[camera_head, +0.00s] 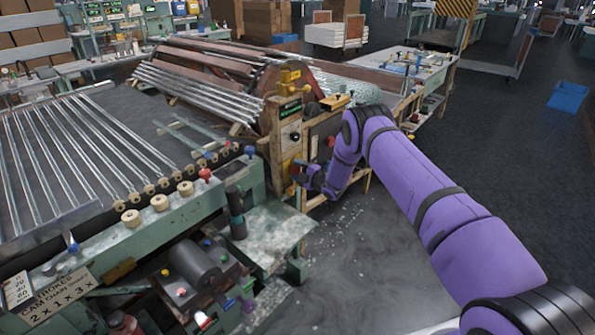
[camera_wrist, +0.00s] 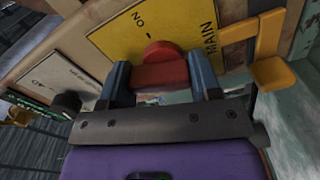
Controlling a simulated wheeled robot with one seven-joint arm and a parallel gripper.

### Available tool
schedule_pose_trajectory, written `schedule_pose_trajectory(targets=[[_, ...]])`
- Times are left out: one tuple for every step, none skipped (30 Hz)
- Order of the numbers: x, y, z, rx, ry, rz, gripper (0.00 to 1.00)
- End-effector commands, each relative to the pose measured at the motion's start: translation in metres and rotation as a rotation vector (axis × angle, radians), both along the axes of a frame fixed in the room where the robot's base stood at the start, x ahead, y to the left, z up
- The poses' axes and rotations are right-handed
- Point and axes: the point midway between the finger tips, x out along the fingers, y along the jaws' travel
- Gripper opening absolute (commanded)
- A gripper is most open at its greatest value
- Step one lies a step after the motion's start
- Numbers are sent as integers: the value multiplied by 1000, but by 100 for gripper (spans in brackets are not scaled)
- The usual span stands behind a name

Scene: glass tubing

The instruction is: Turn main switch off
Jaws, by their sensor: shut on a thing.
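The main switch is a red knob (camera_wrist: 160,72) on a yellow plate (camera_wrist: 110,38). In the wrist view the plate is rotated, with "ON" and part of "MAIN" readable and a short dark mark between "ON" and the knob. My gripper (camera_wrist: 159,80) has a blue-grey finger on each side of the knob's red grip and is shut on it. In the head view my gripper (camera_head: 302,172) is at the front of the wooden control panel (camera_head: 290,134), low on its face. The switch is largely hidden there by my gripper, and its exact turn angle is hard to tell.
A black knob (camera_wrist: 68,102) on a pale plate is beside the yellow plate. A yellow lever (camera_wrist: 270,72) sticks out on the other side, close to my gripper. A green machine bench (camera_head: 270,228) stands left of the panel. Grey floor (camera_head: 375,250) is open in front.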

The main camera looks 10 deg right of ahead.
Motion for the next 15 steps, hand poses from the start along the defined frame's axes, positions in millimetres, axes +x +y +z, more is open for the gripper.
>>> schedule_pose_trajectory(targets=[[-1,0,-2,-32,-18,-1,34],[-1,0,-2,-49,-31,0,34],[-1,0,-2,-74,-48,0,34],[-1,0,-2,-90,-60,0,34],[-1,0,-2,-105,-71,0,34],[-1,0,-2,-124,-86,0,34],[-1,0,-2,-137,-95,-1,34],[-1,-1,-2,-151,-105,-1,34],[-1,0,-2,-167,-116,-1,34],[-2,0,-2,-178,-124,-1,34],[-2,0,-2,-187,-131,0,34],[-2,0,-3,-198,-139,0,34],[-2,0,-3,-206,-145,0,34],[-2,0,-3,-214,-150,0,34],[-2,0,-3,-221,-155,0,34]])
